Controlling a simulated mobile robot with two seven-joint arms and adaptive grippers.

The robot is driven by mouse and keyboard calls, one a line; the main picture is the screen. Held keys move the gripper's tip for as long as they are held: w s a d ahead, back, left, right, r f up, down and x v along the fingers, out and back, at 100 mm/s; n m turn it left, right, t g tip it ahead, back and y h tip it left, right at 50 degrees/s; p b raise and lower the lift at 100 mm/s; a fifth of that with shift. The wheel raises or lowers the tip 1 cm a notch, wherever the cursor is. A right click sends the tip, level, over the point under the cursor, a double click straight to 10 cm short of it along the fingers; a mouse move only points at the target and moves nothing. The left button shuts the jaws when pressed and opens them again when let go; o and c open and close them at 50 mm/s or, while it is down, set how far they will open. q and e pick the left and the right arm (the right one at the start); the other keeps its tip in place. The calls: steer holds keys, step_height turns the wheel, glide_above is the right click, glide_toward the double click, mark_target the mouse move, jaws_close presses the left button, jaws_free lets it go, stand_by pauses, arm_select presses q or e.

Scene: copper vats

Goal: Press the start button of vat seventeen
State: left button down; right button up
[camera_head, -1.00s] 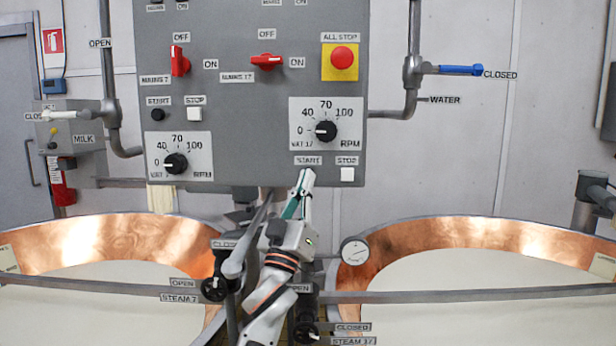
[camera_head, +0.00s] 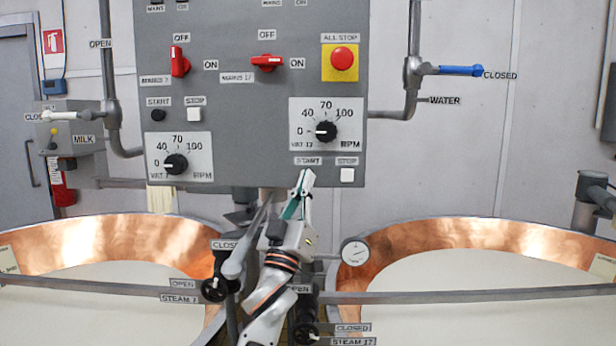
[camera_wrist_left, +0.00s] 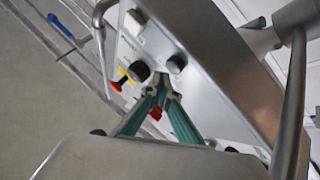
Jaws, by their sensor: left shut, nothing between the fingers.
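The start button of vat seventeen is hidden behind my gripper in the head view, below the START label (camera_head: 308,161). In the left wrist view a dark round button (camera_wrist_left: 176,63), which looks like this start button, sits on the panel just beyond the fingertips. My left gripper (camera_head: 306,174) is shut and empty, its tips in front of the lower panel edge. It also shows in the left wrist view (camera_wrist_left: 163,92). I cannot tell whether the tips touch the button. The white stop button (camera_head: 347,175) is to the right.
The grey control panel (camera_head: 255,130) carries the vat 17 speed knob (camera_head: 326,131), the red mains 17 switch (camera_head: 267,62) and the red all-stop button (camera_head: 343,58). Copper vats (camera_head: 440,250) stand below, with a steam rail (camera_head: 480,296) across the front.

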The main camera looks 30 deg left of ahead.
stand_by(0.4)
arm_select(q)
steer(key=shift+w+a, duration=0.2)
steer(key=shift+w, duration=0.2)
steer(key=shift+w+a, duration=0.3)
steer(key=shift+w, duration=0.1)
stand_by(0.8)
steer(key=shift+s+d, duration=0.1)
stand_by(0.3)
steer(key=shift+s+d+p, duration=0.4)
steer(key=shift+s+p, duration=0.15)
steer(key=shift+s, duration=0.1)
steer(key=s+d, duration=0.1)
steer(key=s+p, duration=0.1)
steer(key=s, duration=0.1)
steer(key=s+d, duration=0.1)
steer(key=shift+s+d, duration=0.15)
steer(key=shift+d, duration=0.15)
